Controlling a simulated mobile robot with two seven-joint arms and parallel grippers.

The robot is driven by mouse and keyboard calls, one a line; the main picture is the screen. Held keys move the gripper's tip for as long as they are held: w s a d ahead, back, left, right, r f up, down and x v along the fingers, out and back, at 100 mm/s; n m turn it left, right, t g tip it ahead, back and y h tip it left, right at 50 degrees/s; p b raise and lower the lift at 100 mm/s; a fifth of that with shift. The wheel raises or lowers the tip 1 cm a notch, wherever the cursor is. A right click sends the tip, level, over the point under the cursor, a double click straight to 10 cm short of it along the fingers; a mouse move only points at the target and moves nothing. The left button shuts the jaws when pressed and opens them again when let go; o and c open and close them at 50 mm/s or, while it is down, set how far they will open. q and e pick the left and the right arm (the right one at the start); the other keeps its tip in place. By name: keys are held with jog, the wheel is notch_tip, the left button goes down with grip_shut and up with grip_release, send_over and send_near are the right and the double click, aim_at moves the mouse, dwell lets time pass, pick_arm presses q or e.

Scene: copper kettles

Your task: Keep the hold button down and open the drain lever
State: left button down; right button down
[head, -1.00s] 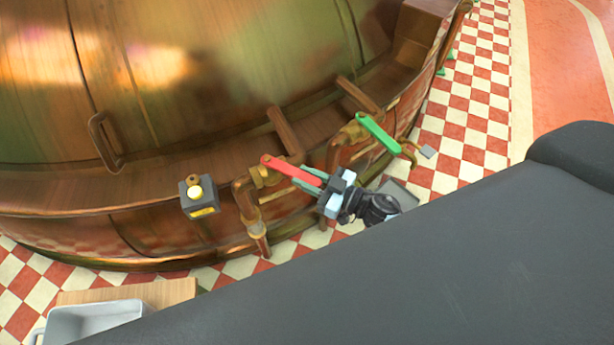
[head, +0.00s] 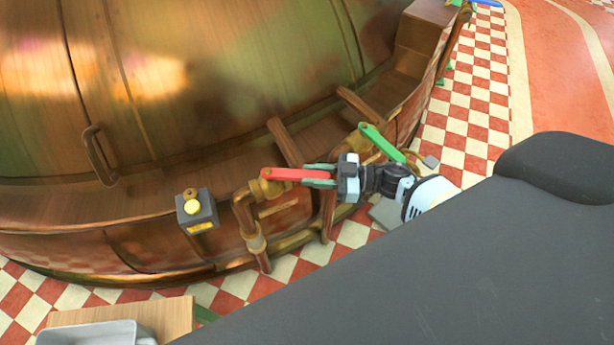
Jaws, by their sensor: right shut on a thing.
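A red lever (head: 286,174) sits on a brass valve and pipe (head: 252,218) on the side of the copper kettle (head: 190,90). My right gripper (head: 322,176) is shut on the red lever near its free end. A green lever (head: 382,142) on another pipe is just behind and right of that gripper, partly hidden by it. A dark grey box with a round yellow button (head: 192,208) is on the kettle's side, left of the red lever. Nothing touches the button. My left gripper is not in view.
A wooden board (head: 170,316) with a grey tray (head: 95,334) stands at the lower left. A curved handle (head: 97,157) is on the kettle. Red and white checkered floor (head: 465,125) shows at the right.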

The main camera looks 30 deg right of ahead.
jog(key=c, duration=1.2)
grip_release()
jog(key=shift+c, duration=0.2)
jog(key=shift+o, duration=0.4)
jog(key=shift+s, duration=0.1)
jog(key=v, duration=0.7)
jog(key=shift+s+d+b, duration=0.2)
jog(key=shift+d+b, duration=0.1)
jog(key=shift+d, duration=0.05)
